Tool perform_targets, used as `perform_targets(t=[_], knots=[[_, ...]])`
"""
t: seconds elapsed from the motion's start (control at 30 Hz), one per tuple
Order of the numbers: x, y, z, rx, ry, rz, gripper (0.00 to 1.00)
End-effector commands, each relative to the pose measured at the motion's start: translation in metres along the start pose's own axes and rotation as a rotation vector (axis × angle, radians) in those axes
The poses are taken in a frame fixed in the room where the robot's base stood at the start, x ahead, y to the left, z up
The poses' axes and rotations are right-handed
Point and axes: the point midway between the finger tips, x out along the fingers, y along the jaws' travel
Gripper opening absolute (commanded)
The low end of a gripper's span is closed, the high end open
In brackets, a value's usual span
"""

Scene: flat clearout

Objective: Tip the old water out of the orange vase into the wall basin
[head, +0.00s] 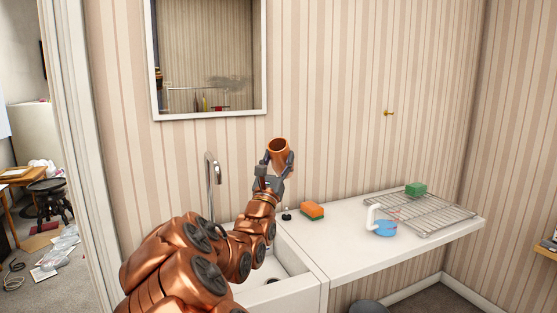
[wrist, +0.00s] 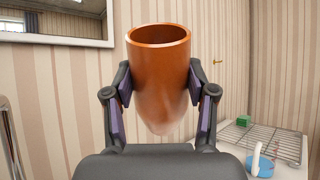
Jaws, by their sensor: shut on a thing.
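The orange vase (head: 279,152) is held up over the basin's back right side in the head view, its open mouth at the top. In the wrist view the vase (wrist: 160,80) stands between the two fingers, mouth up and close to upright. My gripper (head: 273,170) is shut on the vase's sides; it also shows in the wrist view (wrist: 160,98). The water inside cannot be seen. The white wall basin (head: 292,262) is below, partly hidden by my arm. A metal tap (head: 212,172) stands at its back left.
Right of the basin, the white counter (head: 345,250) holds an orange and green sponge (head: 312,211), a blue and white brush (head: 383,227) and a wire rack (head: 430,212) with a green block (head: 415,189). A mirror (head: 208,113) hangs behind. A doorway opens at left.

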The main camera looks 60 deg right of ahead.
Motion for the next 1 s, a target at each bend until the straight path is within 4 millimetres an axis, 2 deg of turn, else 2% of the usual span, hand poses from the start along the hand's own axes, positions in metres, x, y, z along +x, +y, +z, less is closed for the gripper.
perform_targets(t=[0.5, 1.0], knots=[[-0.0006, 0.0005, -0.0064, -0.001, -0.118, 0.001, 0.0], [-0.0009, 0.0006, -0.0067, 0.0, -0.134, 0.001, 0.0]])
